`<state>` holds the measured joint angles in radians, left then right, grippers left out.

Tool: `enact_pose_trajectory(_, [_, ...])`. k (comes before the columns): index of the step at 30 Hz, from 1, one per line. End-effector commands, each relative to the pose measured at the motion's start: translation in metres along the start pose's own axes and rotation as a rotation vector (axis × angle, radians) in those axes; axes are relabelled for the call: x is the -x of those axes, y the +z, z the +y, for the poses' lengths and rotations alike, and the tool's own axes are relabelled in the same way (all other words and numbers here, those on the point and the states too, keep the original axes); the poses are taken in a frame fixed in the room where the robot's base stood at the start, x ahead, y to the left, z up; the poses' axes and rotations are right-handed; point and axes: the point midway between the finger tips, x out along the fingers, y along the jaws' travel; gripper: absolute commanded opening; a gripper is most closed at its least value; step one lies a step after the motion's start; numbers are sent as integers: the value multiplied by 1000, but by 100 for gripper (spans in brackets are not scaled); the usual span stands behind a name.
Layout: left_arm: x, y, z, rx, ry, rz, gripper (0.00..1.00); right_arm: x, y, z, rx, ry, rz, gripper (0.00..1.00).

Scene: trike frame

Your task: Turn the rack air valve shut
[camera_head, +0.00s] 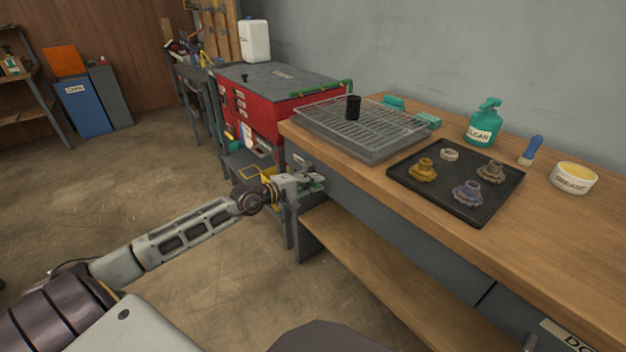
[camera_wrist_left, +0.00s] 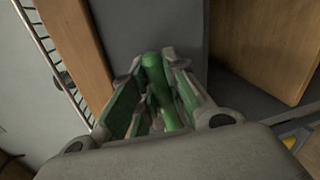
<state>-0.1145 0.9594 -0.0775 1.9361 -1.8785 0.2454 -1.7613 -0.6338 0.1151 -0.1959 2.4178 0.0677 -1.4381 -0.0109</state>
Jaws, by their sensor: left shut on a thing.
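My left gripper (camera_head: 308,183) is at the left end of the workbench, just below the tabletop edge and beside the wire rack. In the left wrist view, my left gripper (camera_wrist_left: 160,85) has its green-padded fingers closed around a green bar-like handle (camera_wrist_left: 153,75), which seems to be the rack air valve's handle. The fingers hide most of the valve, and its body cannot be made out. In the head view the handle is largely hidden by the gripper. My right gripper is not in view.
The wire rack (camera_head: 325,132) sits on the wooden workbench (camera_head: 410,215) above the gripper. A black tray (camera_head: 478,213) holds several gear-like parts. A red cabinet (camera_head: 268,118) stands close behind the gripper. A lower wooden shelf (camera_head: 385,285) lies below. The floor at left is clear.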

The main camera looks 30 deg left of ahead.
Motion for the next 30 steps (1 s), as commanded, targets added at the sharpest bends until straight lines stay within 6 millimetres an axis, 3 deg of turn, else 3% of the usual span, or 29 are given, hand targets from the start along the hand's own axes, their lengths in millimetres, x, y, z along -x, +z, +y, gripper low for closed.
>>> enact_pose_trajectory(10, [-2,-3,-11,-135,-3,27,0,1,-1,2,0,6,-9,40])
enact_pose_trajectory(25, [-2,-4,-14,-158,-5,31,0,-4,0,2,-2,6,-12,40])
enact_pose_trajectory(26, [-2,-4,-14,-158,-5,31,17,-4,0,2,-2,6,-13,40])
enact_pose_trajectory(30, [-2,-4,-13,-157,-4,31,35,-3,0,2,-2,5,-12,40])
